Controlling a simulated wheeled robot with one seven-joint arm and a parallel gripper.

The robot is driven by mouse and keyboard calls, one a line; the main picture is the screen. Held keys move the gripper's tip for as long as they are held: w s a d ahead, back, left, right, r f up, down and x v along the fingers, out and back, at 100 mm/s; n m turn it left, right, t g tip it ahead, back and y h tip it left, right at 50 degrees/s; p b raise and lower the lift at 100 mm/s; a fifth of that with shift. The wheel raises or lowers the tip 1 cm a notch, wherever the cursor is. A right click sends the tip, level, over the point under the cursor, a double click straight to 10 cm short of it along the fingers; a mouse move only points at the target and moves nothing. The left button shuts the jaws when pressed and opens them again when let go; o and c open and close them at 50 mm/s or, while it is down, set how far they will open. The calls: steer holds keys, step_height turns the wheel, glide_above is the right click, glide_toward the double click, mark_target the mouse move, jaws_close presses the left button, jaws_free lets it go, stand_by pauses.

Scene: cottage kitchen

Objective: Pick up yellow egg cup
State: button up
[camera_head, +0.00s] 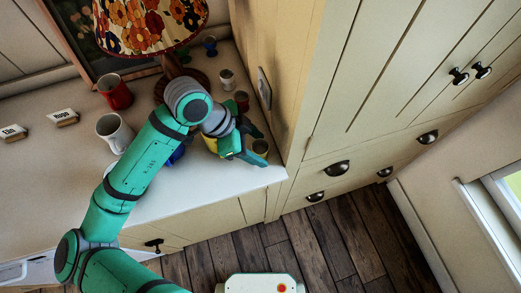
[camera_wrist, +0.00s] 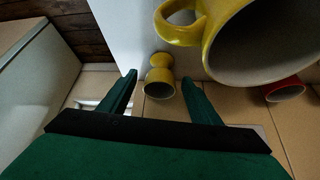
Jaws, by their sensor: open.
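The yellow egg cup (camera_head: 260,147) stands on the white counter near its right front corner, partly covered by my gripper (camera_head: 249,148) in the head view. In the wrist view the egg cup (camera_wrist: 159,88) appears between the two green fingers of my gripper (camera_wrist: 158,78). The fingers are open, with a visible gap on each side of the cup. I cannot tell how far the cup reaches in between them.
A large yellow mug (camera_wrist: 265,40) is close beside the right finger; its handle is near the egg cup. A red cup (camera_wrist: 285,89) stands farther right. A white egg cup (camera_head: 227,79), a lamp (camera_head: 150,25) and mugs stand behind. A wooden cabinet (camera_head: 290,75) borders the counter's right side.

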steer(key=shift+d+f, duration=0.35)
steer(key=shift+f, duration=0.3)
steer(key=shift+c, duration=0.3)
steer(key=c, duration=1)
